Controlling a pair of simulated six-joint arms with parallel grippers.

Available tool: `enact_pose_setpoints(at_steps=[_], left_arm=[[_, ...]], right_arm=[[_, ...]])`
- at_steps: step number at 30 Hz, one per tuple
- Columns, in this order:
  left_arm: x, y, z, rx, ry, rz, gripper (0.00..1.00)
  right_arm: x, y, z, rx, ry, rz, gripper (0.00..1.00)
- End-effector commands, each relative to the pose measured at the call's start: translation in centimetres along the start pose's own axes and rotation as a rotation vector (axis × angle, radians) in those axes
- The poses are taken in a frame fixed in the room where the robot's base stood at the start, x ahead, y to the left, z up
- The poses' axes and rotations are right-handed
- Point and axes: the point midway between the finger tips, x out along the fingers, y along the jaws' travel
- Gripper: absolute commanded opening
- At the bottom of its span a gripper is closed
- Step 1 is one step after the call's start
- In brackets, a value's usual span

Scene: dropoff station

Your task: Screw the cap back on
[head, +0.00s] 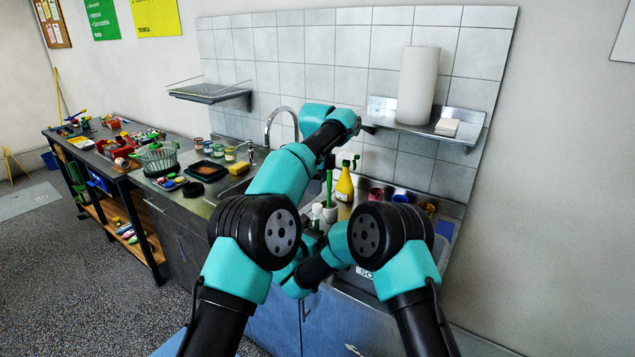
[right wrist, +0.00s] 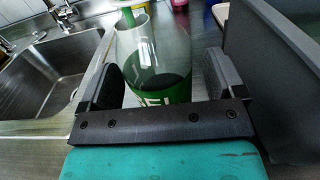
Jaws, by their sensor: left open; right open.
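In the head view the bottle (head: 317,211) is small and partly hidden behind my arms. My left gripper (head: 341,161) is open, high over the counter near the tiled wall, above the green brush. I cannot make out the cap in either view, nor whether the left gripper has anything between its fingers.
A green brush in a white holder (head: 331,212) and a yellow bottle (head: 345,184) stand close behind the bottle. A sink (right wrist: 55,72) lies left and a dark grey bin wall (right wrist: 272,75) right in the right wrist view. A shelf (head: 430,127) holds a paper roll (head: 418,85).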

Motion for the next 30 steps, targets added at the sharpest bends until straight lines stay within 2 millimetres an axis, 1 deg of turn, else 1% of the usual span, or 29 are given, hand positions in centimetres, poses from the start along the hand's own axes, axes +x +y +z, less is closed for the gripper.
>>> enact_pose_setpoints(at_steps=[5, 12, 15, 18, 23, 30], left_arm=[[0.0, 0.0, 0.0, 0.0, 0.0, 0.0, 0.61], [0.0, 0.0, 0.0, 0.0, 0.0, 0.0, 0.61], [0.0, 0.0, 0.0, 0.0, 0.0, 0.0, 0.61], [0.0, 0.0, 0.0, 0.0, 0.0, 0.0, 0.61], [0.0, 0.0, 0.0, 0.0, 0.0, 0.0, 0.61], [0.0, 0.0, 0.0, 0.0, 0.0, 0.0, 0.61]], right_arm=[[-2.6, 0.1, 0.1, 0.0, -0.001, 0.003, 0.88], [-7.2, 0.1, 0.0, -0.002, 0.0, 0.005, 0.88], [-8.9, 0.1, 0.0, 0.0, -0.001, 0.004, 0.88], [-10.1, 0.1, 0.0, -0.001, 0.0, 0.003, 0.88], [-11.1, 0.0, 0.0, 0.0, -0.001, 0.001, 0.88], [-11.1, 0.0, 0.0, 0.001, -0.001, 0.001, 0.88]])
